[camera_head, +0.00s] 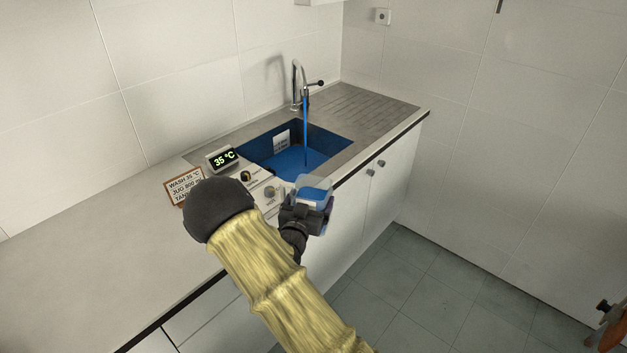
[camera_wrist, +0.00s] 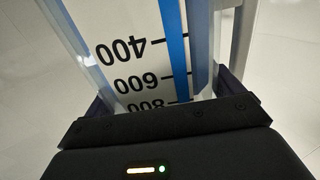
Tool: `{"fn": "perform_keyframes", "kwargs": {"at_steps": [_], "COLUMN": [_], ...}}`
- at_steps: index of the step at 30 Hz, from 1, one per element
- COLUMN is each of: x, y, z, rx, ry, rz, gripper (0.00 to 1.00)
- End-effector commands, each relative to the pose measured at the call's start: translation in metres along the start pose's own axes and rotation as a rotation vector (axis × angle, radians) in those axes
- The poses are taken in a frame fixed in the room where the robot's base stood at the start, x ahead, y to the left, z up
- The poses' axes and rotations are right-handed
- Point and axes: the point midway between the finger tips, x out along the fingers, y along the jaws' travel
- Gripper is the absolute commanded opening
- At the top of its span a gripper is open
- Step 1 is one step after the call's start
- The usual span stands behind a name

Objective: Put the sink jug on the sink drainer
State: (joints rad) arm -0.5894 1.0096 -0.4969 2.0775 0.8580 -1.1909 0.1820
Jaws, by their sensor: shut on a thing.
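The sink jug (camera_head: 314,184) is a clear container with blue liquid in it, held at the front edge of the sink. In the wrist view the jug (camera_wrist: 140,50) fills the upper middle, with a scale marked 400, 600 and 800 and a blue bar. My gripper (camera_head: 305,212) is shut on the jug; its dark body also shows in the wrist view (camera_wrist: 170,135). The sink drainer (camera_head: 365,105) is the ridged metal area right of and behind the basin, and it is bare. The jug is apart from the drainer.
Blue water runs from the tap (camera_head: 297,85) into the blue-filled basin (camera_head: 300,150). A control panel with knobs (camera_head: 262,185) and a 35 °C display (camera_head: 222,159) stands left of the basin, beside a sign (camera_head: 184,186). The counter at left (camera_head: 90,240) is clear.

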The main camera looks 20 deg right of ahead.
Motion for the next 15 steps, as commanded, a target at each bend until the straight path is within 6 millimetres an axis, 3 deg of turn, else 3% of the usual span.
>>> {"fn": "perform_keyframes", "kwargs": {"at_steps": [3,15], "x": [-0.012,-0.052], "y": [0.001,0.01], "z": [0.033,0.122], "rx": [-0.007,-0.007], "ry": [0.008,0.019], "rz": [-0.04,-0.192], "gripper": [0.66,0.66]}}
